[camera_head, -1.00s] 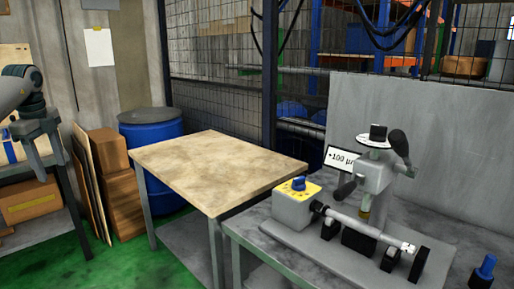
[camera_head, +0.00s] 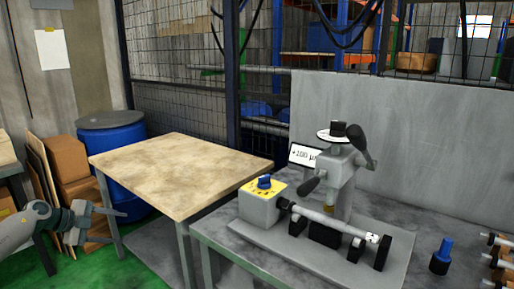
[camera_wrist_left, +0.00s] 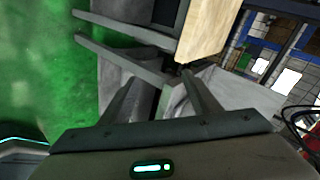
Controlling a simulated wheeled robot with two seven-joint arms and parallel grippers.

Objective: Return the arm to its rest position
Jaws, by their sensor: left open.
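My left arm comes in from the left edge of the head view, low over the green floor. My left gripper (camera_head: 112,226) is open and empty, left of the wooden-topped table (camera_head: 175,172) and apart from it. In the left wrist view the two fingers of the left gripper (camera_wrist_left: 162,92) are spread with nothing between them. The table's edge and legs show beyond them. My right gripper is not in either view.
A cylindrical grinder (camera_head: 335,180) stands on a grey bench (camera_head: 215,232) at the right, with a blue-topped part (camera_head: 441,257) beside it. A blue barrel (camera_head: 122,170) and cardboard boxes (camera_head: 68,160) stand behind my left gripper. Green floor shows at lower left.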

